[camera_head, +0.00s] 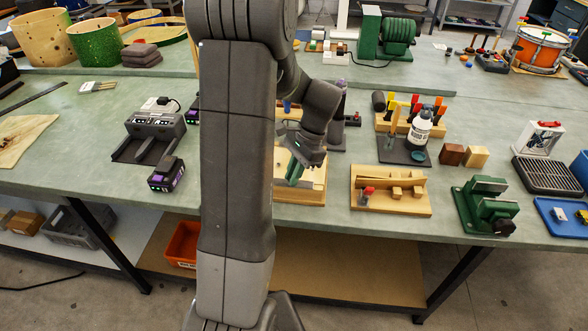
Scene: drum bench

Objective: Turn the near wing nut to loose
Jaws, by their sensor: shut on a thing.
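My gripper (293,173) points down over a pale wooden board (312,197) near the bench's front edge, just right of my arm. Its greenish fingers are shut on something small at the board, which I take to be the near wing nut. The nut itself is hidden by the fingers, so I cannot tell how it is turned. My arm also covers the left part of the board.
Right of the board stands a wooden jig (405,205) with a small red part. Further right is a green vise-like block (485,205). Behind are a white bottle (419,128) and wooden blocks (475,157). A black battery (167,175) lies left of my arm.

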